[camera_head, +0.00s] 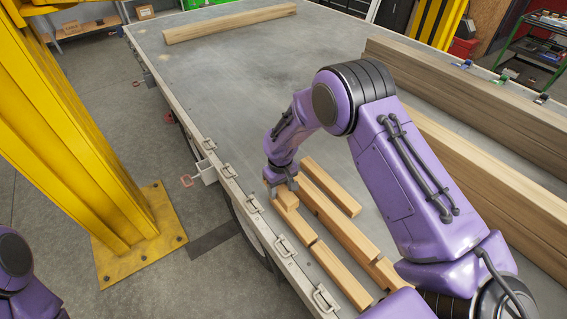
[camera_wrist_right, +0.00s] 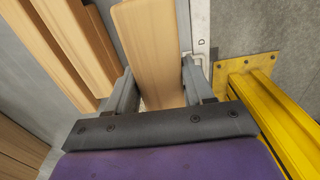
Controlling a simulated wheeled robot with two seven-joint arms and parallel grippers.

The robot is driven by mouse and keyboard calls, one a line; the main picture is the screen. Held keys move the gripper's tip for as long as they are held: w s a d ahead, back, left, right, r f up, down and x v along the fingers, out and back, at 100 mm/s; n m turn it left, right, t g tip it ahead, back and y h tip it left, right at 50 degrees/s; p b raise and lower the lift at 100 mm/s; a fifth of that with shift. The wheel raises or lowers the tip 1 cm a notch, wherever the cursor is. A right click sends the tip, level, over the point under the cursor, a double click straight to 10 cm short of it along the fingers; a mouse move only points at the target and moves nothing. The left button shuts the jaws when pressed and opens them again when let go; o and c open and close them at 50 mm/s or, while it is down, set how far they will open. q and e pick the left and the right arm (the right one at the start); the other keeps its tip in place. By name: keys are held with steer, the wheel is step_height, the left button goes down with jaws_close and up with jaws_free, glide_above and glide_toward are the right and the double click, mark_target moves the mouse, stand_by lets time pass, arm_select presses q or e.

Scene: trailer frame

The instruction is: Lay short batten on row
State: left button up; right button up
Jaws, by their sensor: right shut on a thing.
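My right gripper (camera_head: 281,182) is over the trailer bed near its left side rail. In the right wrist view its two fingers (camera_wrist_right: 160,92) are closed on the sides of a short batten (camera_wrist_right: 150,40) of light wood. In the head view the gripper partly hides this batten, and its light end (camera_head: 287,199) shows just below the fingers. Other short battens lie along the rail, one nearer (camera_head: 340,275) and one right of the gripper (camera_head: 332,187). A longer strip (camera_head: 345,229) runs between them. Whether the held batten touches the wood below is unclear. My left gripper is out of view.
Long timbers (camera_head: 470,105) are stacked at right, and a single beam (camera_head: 230,22) lies at the far end. Latches line the side rail (camera_head: 228,170). A yellow post (camera_head: 85,130) stands left of the trailer.

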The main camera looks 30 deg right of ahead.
mark_target(284, 184)
steer(key=shift+w+d+f+p, duration=0.15)
steer(key=shift+w+d+p, duration=0.05)
steer(key=shift+d+p, duration=0.5)
steer(key=shift+f, duration=0.3)
steer(key=shift+f+b, duration=0.85)
steer(key=shift+b, duration=0.15)
step_height(284, 184, down, 5)
steer(key=b, duration=0.4)
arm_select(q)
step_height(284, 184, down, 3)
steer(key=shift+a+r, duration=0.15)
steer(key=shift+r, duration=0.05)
arm_select(e)
steer(key=o, duration=1.2)
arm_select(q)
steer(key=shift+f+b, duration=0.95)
arm_select(e)
step_height(284, 184, up, 11)
steer(key=shift+d+f, duration=0.1)
steer(key=shift+f, duration=0.1)
